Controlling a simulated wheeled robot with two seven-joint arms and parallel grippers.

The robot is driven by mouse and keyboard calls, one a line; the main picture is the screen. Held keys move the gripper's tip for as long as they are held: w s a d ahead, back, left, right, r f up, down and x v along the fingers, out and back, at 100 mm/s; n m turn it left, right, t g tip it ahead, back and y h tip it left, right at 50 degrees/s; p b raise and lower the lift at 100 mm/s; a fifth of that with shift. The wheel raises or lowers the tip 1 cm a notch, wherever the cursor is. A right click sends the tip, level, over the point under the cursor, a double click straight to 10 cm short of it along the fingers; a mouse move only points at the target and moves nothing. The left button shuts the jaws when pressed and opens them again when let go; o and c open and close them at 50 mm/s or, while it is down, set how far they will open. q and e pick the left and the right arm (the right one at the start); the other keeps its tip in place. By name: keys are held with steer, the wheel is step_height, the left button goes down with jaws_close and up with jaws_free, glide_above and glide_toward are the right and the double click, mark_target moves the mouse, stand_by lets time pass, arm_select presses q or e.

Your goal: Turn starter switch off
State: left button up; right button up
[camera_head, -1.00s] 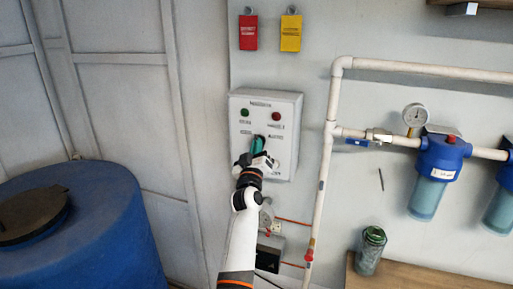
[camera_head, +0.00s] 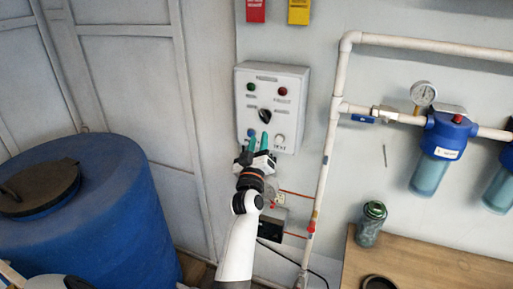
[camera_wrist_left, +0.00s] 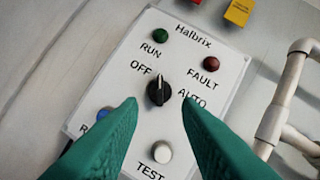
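The starter switch is a black rotary knob (camera_head: 265,115) on a white control box (camera_head: 287,73). In the left wrist view the knob (camera_wrist_left: 158,91) shows a white mark pointing up in the picture, between the OFF label at its upper left and the AUTO label at its right. My left gripper (camera_head: 258,141) is open, with two teal fingers apart and empty. It is just below the knob in the head view. In the wrist view its fingertips (camera_wrist_left: 160,102) are on either side below the knob, apparently clear of it. My right gripper is not in view.
The box also has a green RUN light (camera_wrist_left: 160,35), a red FAULT light (camera_wrist_left: 213,63), a white TEST button (camera_wrist_left: 161,152) and a partly hidden blue button (camera_wrist_left: 104,114). A white pipe (camera_head: 325,170) runs right of the box. A blue barrel (camera_head: 100,225) stands at left.

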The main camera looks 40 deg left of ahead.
arm_select(q)
steer(key=v, duration=0.3)
steer(key=shift+s+d+f, duration=0.15)
steer(key=shift+s+d, duration=0.05)
steer(key=shift+s, duration=0.15)
